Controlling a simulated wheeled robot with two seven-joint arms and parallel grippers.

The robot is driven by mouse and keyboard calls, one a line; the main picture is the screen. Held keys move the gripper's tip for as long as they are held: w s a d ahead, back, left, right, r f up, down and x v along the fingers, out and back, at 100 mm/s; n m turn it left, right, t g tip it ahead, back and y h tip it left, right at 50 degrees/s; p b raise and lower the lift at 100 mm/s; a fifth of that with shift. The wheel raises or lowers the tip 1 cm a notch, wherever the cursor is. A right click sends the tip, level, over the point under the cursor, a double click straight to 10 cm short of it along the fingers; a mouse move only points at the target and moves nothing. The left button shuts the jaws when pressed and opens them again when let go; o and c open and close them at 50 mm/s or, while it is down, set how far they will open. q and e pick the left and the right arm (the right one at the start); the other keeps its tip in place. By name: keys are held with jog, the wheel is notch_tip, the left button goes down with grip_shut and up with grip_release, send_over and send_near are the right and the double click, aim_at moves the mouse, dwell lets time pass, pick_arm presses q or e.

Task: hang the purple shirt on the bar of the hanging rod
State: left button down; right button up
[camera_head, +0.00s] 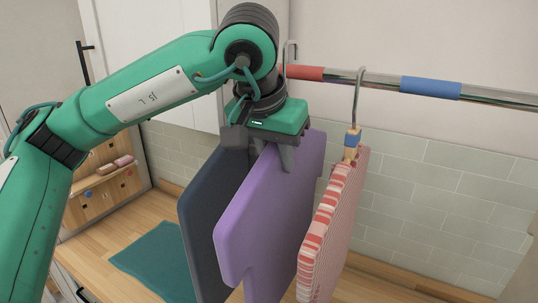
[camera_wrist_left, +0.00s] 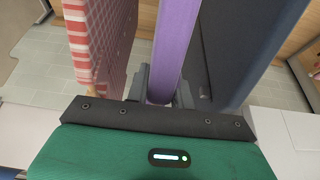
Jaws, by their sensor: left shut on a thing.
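The purple shirt (camera_head: 262,205) is a flat upright panel in the middle of the head view. My left gripper (camera_head: 264,152) is above it, with its fingers around its top part, shut on it. In the left wrist view the purple shirt (camera_wrist_left: 175,45) runs between the two fingers of the left gripper (camera_wrist_left: 170,82). The hanging rod (camera_head: 375,82) crosses the upper right, with a red band and a blue band. A metal hook (camera_head: 290,50) shows at the rod by the red band; my gripper hides which shirt it belongs to. My right gripper is out of view.
A dark navy shirt (camera_head: 203,225) is close on the left of the purple one. A red-and-white striped shirt (camera_head: 328,225) hangs from the rod on the right by its own hook. Rod to its right is clear. A teal towel (camera_head: 158,262) lies on the wooden counter (camera_head: 100,240).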

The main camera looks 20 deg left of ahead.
pick_arm(q)
jog(key=w+d+f, duration=0.1)
jog(key=w+f, duration=0.2)
jog(key=w, duration=0.2)
jog(key=shift+b, duration=0.45)
dwell(0.3)
jog(key=c, duration=1.1)
grip_release()
